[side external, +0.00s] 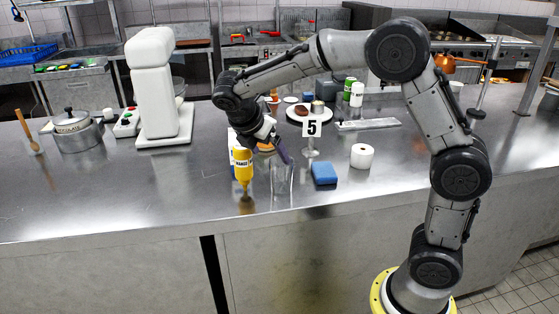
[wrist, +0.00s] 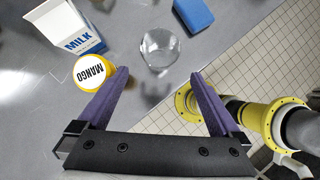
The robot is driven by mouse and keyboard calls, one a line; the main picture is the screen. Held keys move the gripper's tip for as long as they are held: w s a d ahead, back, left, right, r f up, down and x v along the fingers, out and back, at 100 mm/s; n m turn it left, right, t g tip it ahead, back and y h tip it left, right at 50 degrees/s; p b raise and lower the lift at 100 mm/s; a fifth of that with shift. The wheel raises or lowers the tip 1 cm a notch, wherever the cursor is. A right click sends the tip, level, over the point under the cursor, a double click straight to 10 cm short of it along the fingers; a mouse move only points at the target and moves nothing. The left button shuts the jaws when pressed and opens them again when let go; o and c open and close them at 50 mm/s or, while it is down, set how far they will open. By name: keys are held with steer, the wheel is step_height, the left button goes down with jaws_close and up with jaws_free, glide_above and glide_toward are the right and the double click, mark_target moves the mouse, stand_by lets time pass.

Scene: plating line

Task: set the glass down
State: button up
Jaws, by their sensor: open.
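The clear glass (side external: 281,180) stands upright on the steel counter (side external: 120,200), close to its front edge. In the wrist view the glass (wrist: 159,48) lies just beyond my fingertips, centred between their lines. My gripper (side external: 285,157) is open, with a purple finger showing near the glass's rim in the side view. In the wrist view both purple fingers of my gripper (wrist: 159,75) are spread apart with nothing between them. I cannot tell whether a finger touches the glass.
A yellow mango bottle (side external: 243,168) stands left of the glass, beside a milk carton (wrist: 75,40). A blue sponge (side external: 324,173) lies to the right, with a white roll (side external: 361,156) farther right. A number 5 stand (side external: 312,128) is behind. The left front counter is clear.

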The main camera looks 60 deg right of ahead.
steer(key=s+a+r+m+t+y, duration=0.1)
steer(key=s+a+m+t+y, duration=0.1)
steer(key=s+m, duration=0.7)
steer(key=s+a+r+m+t+y, duration=0.2)
steer(key=s+m, duration=0.7)
steer(key=s, duration=0.6)
steer(key=a+t+y, duration=0.1)
steer(key=a+y, duration=0.1)
steer(key=a, duration=0.1)
steer(key=shift+s+y, duration=0.15)
steer(key=shift+y, duration=0.15)
